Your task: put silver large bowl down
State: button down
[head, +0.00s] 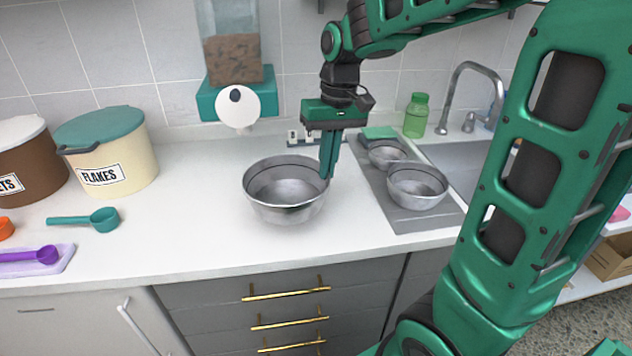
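The silver large bowl (285,212) is upright and empty at the middle of the white counter. I cannot tell whether its base touches the counter or hangs just above it. My gripper (328,172) points down at the bowl's right rim, with its green fingers close together and shut on that rim. The fingers hide a small part of the rim.
Two smaller silver bowls (417,187) stand on a grey mat (408,222) right of my gripper, beside the sink (458,168). A green bottle (416,115) stands behind. A flakes bin (110,160) and teal scoop (103,217) are left. Counter left of the bowl is clear.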

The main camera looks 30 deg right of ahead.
jog(key=shift+w+d+f, duration=0.2)
jog(key=shift+w+f, duration=0.2)
jog(key=shift+f, duration=0.55)
jog(key=shift+w+d+f, duration=0.25)
jog(key=shift+w+f, duration=0.2)
jog(key=shift+f, duration=0.5)
jog(key=shift+w+d+f, duration=0.2)
jog(key=shift+w+f, duration=0.2)
jog(key=shift+f, duration=0.55)
jog(key=c, duration=2)
grip_release()
